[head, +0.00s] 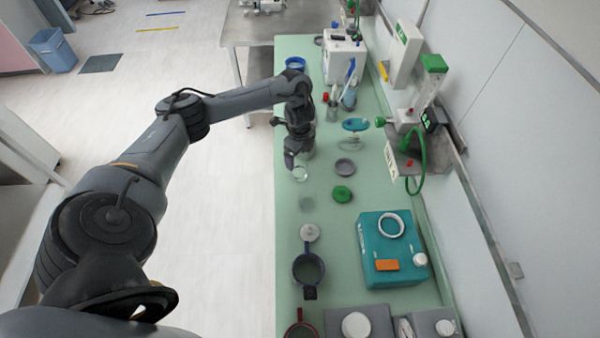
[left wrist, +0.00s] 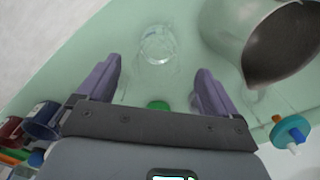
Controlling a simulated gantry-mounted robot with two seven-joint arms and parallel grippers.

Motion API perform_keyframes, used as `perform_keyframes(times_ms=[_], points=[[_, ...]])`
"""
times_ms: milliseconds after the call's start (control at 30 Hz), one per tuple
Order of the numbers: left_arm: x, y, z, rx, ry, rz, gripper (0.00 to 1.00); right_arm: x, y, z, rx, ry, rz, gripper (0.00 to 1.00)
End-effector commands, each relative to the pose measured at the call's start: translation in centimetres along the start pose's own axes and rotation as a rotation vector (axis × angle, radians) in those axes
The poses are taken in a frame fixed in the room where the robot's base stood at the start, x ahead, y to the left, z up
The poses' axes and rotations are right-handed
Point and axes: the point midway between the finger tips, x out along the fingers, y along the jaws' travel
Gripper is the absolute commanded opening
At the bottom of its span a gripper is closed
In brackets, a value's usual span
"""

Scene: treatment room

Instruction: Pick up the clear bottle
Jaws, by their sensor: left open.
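The clear bottle (head: 300,174) is a see-through shape on the green bench top, just below my left gripper in the head view. In the left wrist view the bottle (left wrist: 157,47) shows as a faint round outline, beyond and between the two fingertips. My left gripper (head: 295,158) points down over the bench near its left edge. In the left wrist view its two purple fingers (left wrist: 152,88) stand wide apart, with nothing visibly clamped. A green piece (left wrist: 158,105) shows between the fingers, partly hidden by the gripper body. My right gripper is not in view.
A grey metal cup (left wrist: 285,42) is close on the right; it also shows in the head view (head: 345,168). A green round object (head: 342,194), a teal-topped clear item (head: 355,125), a dark pot (head: 308,270) and a teal box (head: 390,250) share the bench.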

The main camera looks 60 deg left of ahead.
Motion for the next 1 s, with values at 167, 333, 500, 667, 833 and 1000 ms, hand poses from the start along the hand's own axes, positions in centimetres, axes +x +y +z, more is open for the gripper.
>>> perform_keyframes(times_ms=[167, 333, 500, 667, 833, 1000], points=[[0.9, 0.0, -0.1, 0.0, 0.001, 0.0, 0.93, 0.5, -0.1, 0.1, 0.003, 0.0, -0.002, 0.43], [3.0, 0.4, -0.3, 0.001, 0.002, 0.002, 0.93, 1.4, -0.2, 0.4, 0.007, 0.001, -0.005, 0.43], [4.7, 0.4, -0.4, 0.0, 0.001, 0.001, 0.93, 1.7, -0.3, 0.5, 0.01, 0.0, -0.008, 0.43], [5.7, 0.4, -0.4, 0.001, 0.0, 0.0, 0.93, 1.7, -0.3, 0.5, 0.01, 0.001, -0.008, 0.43], [5.8, 0.4, -0.4, 0.002, 0.0, -0.001, 0.93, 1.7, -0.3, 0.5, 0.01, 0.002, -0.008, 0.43], [5.8, 0.4, -0.4, 0.001, 0.0, -0.001, 0.79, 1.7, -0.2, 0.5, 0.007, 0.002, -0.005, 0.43]])
